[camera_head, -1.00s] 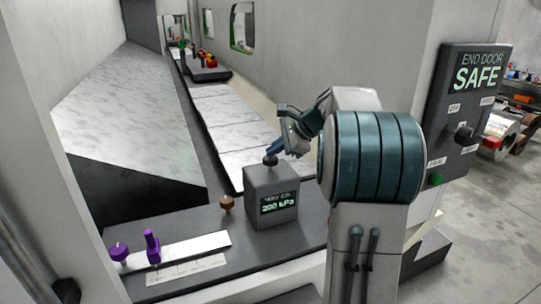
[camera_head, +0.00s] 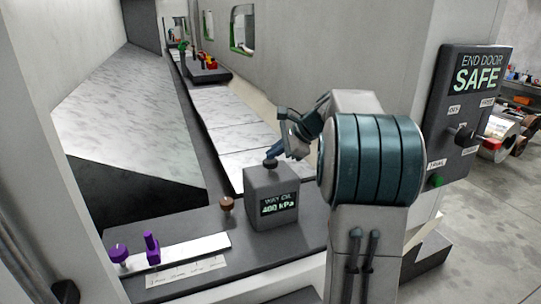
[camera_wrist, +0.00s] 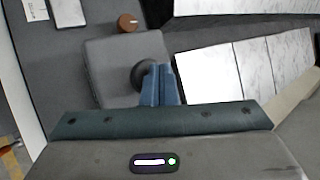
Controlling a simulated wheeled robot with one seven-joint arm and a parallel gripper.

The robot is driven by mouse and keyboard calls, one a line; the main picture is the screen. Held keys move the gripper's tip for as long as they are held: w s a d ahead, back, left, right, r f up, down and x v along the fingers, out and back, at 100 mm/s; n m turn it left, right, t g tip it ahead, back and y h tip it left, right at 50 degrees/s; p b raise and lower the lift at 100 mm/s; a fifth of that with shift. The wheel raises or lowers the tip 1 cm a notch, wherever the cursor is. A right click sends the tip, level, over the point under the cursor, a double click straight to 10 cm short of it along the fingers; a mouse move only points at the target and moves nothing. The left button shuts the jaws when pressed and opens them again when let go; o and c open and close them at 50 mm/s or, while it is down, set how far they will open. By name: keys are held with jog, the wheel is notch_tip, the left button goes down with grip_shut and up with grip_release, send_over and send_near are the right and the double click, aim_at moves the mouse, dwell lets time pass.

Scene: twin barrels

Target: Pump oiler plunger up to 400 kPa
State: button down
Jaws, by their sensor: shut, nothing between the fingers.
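The oiler is a grey box (camera_head: 262,186) on the dark ledge, and its display (camera_head: 278,204) reads 400 kPa. Its dark round plunger knob (camera_head: 270,162) is on top, low against the box. My gripper (camera_head: 272,152) is shut and empty, with its blue fingertips at the knob from above. In the wrist view the shut fingers (camera_wrist: 160,84) overlap the right side of the dark knob (camera_wrist: 141,76); I cannot tell whether they touch it. Part of the knob is hidden behind the fingers.
A brown knob (camera_head: 227,204) stands just left of the oiler. Purple clamps (camera_head: 152,247) sit on a white strip at the front left. A panel (camera_head: 468,115) reading "END DOOR SAFE" is at the right. Pale marble-like plates (camera_head: 222,120) lie behind the oiler.

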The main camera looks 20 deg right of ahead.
aim_at(275, 161)
jog(key=shift+r+p, duration=1.2)
jog(key=shift+r, duration=0.15)
jog(key=shift+r, duration=0.1)
notch_tip(275, 161, up, 5)
jog(key=p, duration=0.4)
jog(key=s+a+f+n+g+h, duration=0.1)
jog(key=s+a+f+n+h, duration=0.1)
jog(key=s+n, duration=0.4)
jog(key=s+a+f+n+g+h, duration=0.1)
jog(key=s+a+f+n, duration=0.3)
jog(key=s, duration=1)
jog(key=s+a+f+n+g+h, duration=0.1)
jog(key=s+a+f+n+h, duration=0.2)
jog(key=s+a+n, duration=0.4)
jog(key=s+n, duration=0.1)
jog(key=s, duration=0.3)
jog(key=shift+a+f+n, duration=0.35)
jog(key=shift+f+n, duration=0.05)
